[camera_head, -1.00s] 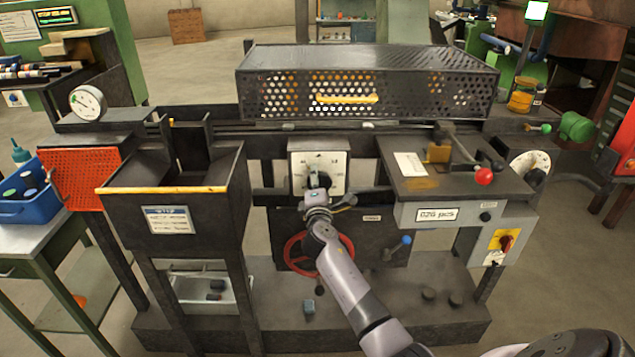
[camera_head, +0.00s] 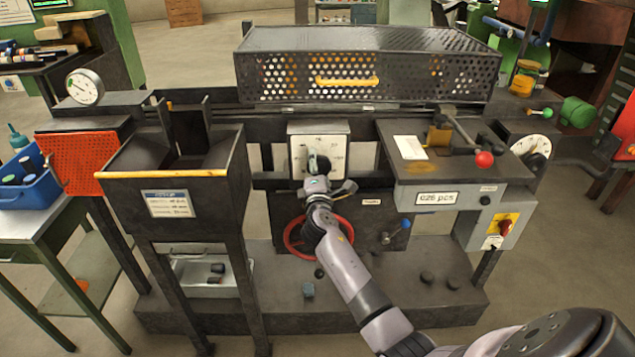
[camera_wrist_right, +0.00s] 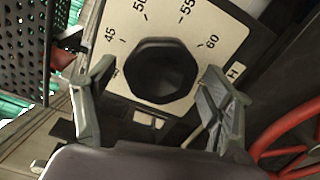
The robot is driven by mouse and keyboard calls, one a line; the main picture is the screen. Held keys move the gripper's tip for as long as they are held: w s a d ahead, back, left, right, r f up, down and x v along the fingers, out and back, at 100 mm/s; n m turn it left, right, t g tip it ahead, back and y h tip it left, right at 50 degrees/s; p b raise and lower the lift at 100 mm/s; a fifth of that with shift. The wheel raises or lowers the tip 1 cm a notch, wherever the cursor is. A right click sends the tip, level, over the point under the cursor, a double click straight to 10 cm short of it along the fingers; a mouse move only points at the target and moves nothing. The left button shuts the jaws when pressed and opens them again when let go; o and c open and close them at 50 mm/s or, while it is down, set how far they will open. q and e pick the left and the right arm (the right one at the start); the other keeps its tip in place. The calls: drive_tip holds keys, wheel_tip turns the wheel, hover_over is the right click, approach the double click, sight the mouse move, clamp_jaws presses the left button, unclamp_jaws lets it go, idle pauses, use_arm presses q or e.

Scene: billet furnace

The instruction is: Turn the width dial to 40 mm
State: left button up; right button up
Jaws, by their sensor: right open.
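The width dial is a white square plate (camera_head: 334,144) with a black knob (camera_head: 318,162) on the front of the machine. In the right wrist view the black many-sided knob (camera_wrist_right: 163,70) fills the middle of the plate, with the numbers 45, 50, 55 and 60 around it. I cannot make out a pointer on the knob. My right gripper (camera_wrist_right: 158,76) is open, with one finger on each side of the knob and a gap visible beside it. In the head view my right gripper (camera_head: 318,180) is in front of the dial and partly covers it. My left gripper is out of view.
A red handwheel (camera_head: 294,240) is just below the dial, behind my arm. A perforated guard (camera_head: 365,75) with a yellow handle stands above. A dark hopper (camera_head: 120,210) stands to the left. A red-knobbed lever (camera_head: 484,160) and a counter panel (camera_head: 437,198) are to the right.

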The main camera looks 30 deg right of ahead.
drive_tip(key=v, duration=1)
drive_tip(key=shift+s+a, duration=0.25)
drive_tip(key=shift+s, duration=0.05)
drive_tip(key=s+a+f+m+g+y, duration=0.1)
drive_tip(key=s+a+f+g+y, duration=0.15)
drive_tip(key=f, duration=0.95)
drive_tip(key=s+a+f+g+y, duration=0.1)
drive_tip(key=s+a+f+y, duration=0.15)
drive_tip(key=f, duration=0.95)
drive_tip(key=s+a+f+m+g+y, duration=0.1)
drive_tip(key=s+a+f+g, duration=0.1)
drive_tip(key=s+f, duration=0.45)
drive_tip(key=s+a+f+m+g+y, duration=0.1)
drive_tip(key=s+a+f+m+g, duration=0.15)
drive_tip(key=f, duration=0.65)
drive_tip(key=s+a+f+m+g, duration=0.1)
drive_tip(key=s+f, duration=0.5)
drive_tip(key=s, duration=0.6)
drive_tip(key=s+a+f+m+g+y, duration=0.1)
drive_tip(key=s+f+m+g, duration=0.2)
drive_tip(key=s, duration=1)
drive_tip(key=s+a+f+m+g+y, duration=0.1)
drive_tip(key=s+f+m+g, duration=0.1)
drive_tip(key=s+f, duration=0.8)
drive_tip(key=s+m, duration=0.1)
drive_tip(key=s, duration=0.1)
drive_tip(key=shift+s+a, duration=0.2)
drive_tip(key=shift+s, duration=0.15)
